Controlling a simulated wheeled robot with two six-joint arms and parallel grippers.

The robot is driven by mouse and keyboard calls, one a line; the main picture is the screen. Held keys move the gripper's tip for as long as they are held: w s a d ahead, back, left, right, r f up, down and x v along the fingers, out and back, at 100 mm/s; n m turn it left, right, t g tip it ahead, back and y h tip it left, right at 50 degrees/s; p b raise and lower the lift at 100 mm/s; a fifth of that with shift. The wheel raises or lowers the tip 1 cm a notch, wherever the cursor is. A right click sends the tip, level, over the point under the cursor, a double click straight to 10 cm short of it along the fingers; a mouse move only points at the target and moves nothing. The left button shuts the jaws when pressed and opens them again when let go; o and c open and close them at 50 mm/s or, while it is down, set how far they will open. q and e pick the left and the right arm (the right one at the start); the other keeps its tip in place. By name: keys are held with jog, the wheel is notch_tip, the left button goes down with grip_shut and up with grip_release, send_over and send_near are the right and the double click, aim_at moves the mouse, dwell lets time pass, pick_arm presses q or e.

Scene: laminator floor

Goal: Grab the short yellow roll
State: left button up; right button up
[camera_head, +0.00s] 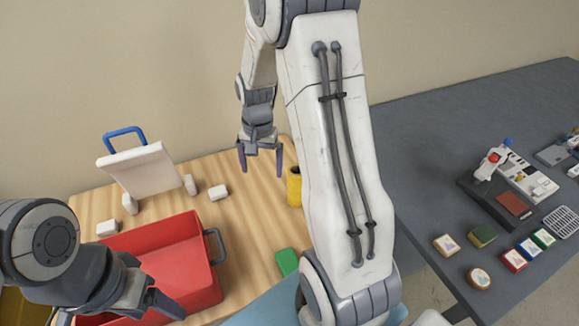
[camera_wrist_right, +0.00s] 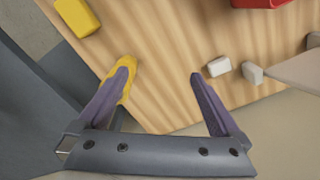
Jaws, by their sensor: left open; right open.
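A yellow upright piece (camera_head: 294,186), roll-like, stands on the wooden table, partly hidden behind my right arm. My right gripper (camera_head: 260,168) hangs open and empty above the table, just left of it in the head view. In the right wrist view, the open fingers (camera_wrist_right: 160,72) point down at the wood. A yellow thing (camera_wrist_right: 133,70) shows behind the left finger, mostly hidden. A second yellow piece (camera_wrist_right: 76,17) is at the top left. I cannot tell which is the short roll. My left gripper (camera_head: 160,290) is low at the left, over the red tray, open.
The red tray (camera_head: 214,284) fills the table's front left. White blocks (camera_head: 218,192) and a white board with a blue handle (camera_head: 140,170) stand behind it. A green piece (camera_head: 287,262) lies near the front. A dark table (camera_head: 450,130) with small items is at the right.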

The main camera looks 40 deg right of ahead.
jog(key=d+m, duration=0.1)
jog(key=d, duration=0.2)
jog(key=d+f+m+p, duration=0.1)
jog(key=d+m, duration=0.1)
jog(key=d, duration=0.2)
jog(key=d+m+p, duration=0.1)
jog(key=d, duration=0.2)
jog(key=shift+s+d+f, duration=0.25)
jog(key=shift+s+f, duration=0.1)
jog(key=shift+f, duration=0.05)
jog(key=shift+m, duration=0.4)
jog(key=f, duration=0.3)
jog(key=f+p, duration=0.1)
jog(key=shift+s+d+f, duration=0.15)
jog(key=shift+d+f, duration=0.15)
jog(key=shift+d, duration=0.1)
jog(key=shift+f, duration=0.6)
notch_tip(320, 180, down, 5)
jog(key=p, duration=0.2)
jog(key=shift+a+p, duration=0.15)
jog(key=shift+p, duration=0.25)
pick_arm(q)
notch_tip(320, 180, up, 7)
pick_arm(e)
grip_shut()
